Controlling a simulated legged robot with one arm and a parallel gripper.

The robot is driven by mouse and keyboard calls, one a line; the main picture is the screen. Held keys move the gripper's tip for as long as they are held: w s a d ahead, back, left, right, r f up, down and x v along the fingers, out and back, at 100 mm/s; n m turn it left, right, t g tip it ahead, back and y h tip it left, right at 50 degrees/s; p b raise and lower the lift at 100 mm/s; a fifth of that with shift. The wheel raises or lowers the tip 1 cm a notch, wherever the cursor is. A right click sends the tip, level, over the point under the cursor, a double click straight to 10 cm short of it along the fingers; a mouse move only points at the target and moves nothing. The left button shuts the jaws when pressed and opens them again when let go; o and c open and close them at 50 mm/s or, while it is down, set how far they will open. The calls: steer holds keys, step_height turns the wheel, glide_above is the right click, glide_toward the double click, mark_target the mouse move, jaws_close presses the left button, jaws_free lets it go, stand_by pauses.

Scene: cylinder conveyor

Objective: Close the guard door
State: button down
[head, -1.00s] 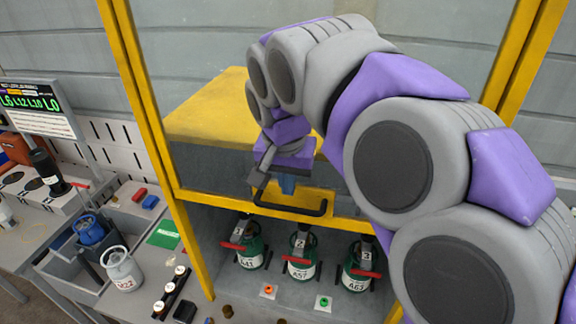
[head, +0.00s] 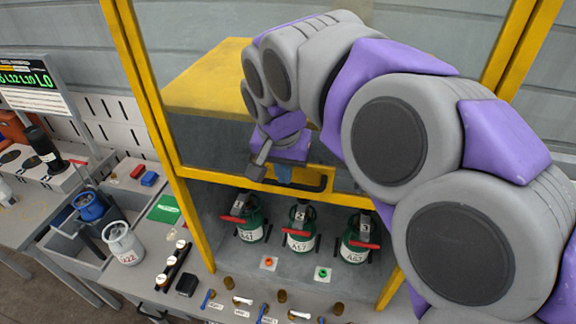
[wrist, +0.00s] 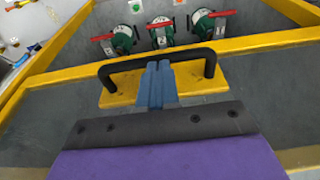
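The guard door (head: 222,178) is a clear panel in a yellow frame. Its lower edge is raised above the cylinders in the bay. A black bar handle (head: 322,185) is on its lower rail, and the handle also shows in the wrist view (wrist: 113,68). My gripper (wrist: 158,68) has two blue fingers close together, with no clear gap between them. Their tips overlap the middle of the handle bar. I cannot tell whether they touch it. In the head view my gripper (head: 284,175) is just at the handle, its fingertips partly hidden.
Several green cylinders (head: 302,240) with red levers stand in the bay below the door. An orange and a green button (head: 323,273) are in front of them. A grey bin (head: 75,265), white cylinder (head: 122,243) and display (head: 30,80) are at left.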

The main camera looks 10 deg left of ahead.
steer(key=s+b+x, duration=0.3)
steer(key=b+x, duration=0.1)
steer(key=x, duration=1.3)
steer(key=s+f+b+x, duration=0.1)
steer(key=s+b+x, duration=0.3)
steer(key=x, duration=1.3)
steer(key=s+a+f+b+x, duration=0.1)
steer(key=s+b+x, duration=0.2)
steer(key=x, duration=1.4)
steer(key=shift+s+b, duration=0.55)
steer(key=shift+b, duration=0.05)
steer(key=shift+s+f, duration=0.1)
steer(key=shift+f, duration=0.15)
steer(key=w+p+v, duration=0.2)
steer(key=w+v, duration=0.1)
steer(key=v, duration=1.1)
steer(key=shift+s+a+r, duration=0.3)
steer(key=shift+a+r, duration=0.05)
